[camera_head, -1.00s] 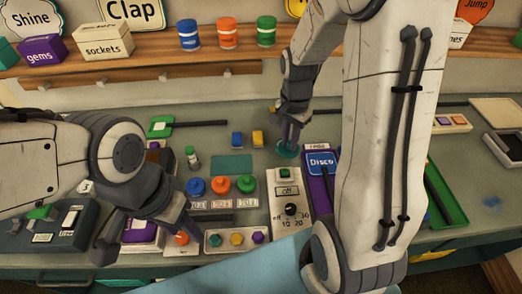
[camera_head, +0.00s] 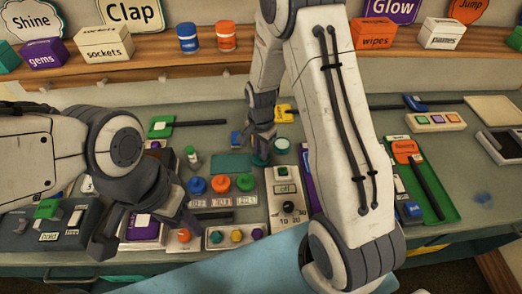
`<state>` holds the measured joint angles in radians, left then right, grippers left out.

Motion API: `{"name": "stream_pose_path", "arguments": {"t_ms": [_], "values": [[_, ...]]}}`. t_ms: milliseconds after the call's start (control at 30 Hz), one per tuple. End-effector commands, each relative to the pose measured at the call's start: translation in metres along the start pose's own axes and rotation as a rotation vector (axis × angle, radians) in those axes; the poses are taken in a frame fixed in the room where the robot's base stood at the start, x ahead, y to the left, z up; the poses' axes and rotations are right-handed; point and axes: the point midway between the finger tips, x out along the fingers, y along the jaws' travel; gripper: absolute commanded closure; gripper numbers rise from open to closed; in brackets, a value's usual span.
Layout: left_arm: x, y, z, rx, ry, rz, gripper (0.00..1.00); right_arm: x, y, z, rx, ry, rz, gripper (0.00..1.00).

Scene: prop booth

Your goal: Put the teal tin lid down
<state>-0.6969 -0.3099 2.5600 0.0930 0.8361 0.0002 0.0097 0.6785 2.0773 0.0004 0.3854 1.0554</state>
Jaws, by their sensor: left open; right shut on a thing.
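The teal tin lid (camera_head: 260,160) is at the fingertips of my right gripper (camera_head: 261,148), which points down and is shut on it. The lid is low over the counter, just right of a flat teal rectangle (camera_head: 230,164); I cannot tell whether it touches the surface. A small round teal-rimmed thing (camera_head: 281,145), perhaps a tin, stands right of the gripper. My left gripper (camera_head: 145,238) is open and empty at the front left, over a purple box with a white top (camera_head: 143,229).
Blue, orange and green knobs (camera_head: 220,184) sit in front of the lid. A dial box (camera_head: 287,200) stands to their right. A green tray (camera_head: 432,195) lies further right. A shelf (camera_head: 150,67) with boxes and tins runs along the back.

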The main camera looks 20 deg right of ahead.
Motion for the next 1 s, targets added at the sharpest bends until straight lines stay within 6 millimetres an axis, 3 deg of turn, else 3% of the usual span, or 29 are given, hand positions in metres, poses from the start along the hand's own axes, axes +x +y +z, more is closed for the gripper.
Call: {"name": "stream_pose_path", "arguments": {"t_ms": [467, 500, 567, 867, 1000], "values": [[0.009, -0.001, 0.001, 0.001, 0.0, 0.0, 0.5, 0.013, 0.0, 0.0, 0.0, 0.0, 0.0, 1.0], [0.008, -0.001, 0.0, 0.0, 0.0, 0.0, 0.5, 0.012, 0.0, 0.0, 0.0, 0.0, 0.0, 0.68], [0.007, -0.001, 0.0, 0.001, 0.0, 0.0, 0.5, 0.011, 0.0, 0.0, 0.0, 0.0, 0.0, 0.5], [0.007, -0.001, 0.0, 0.0, 0.0, 0.0, 0.5, 0.011, 0.0, 0.0, 0.0, 0.0, 0.0, 0.5], [-0.002, 0.0, 0.0, 0.0, 0.0, 0.0, 0.5, -0.003, 0.0, 0.0, 0.0, 0.0, -0.001, 0.5]]}}
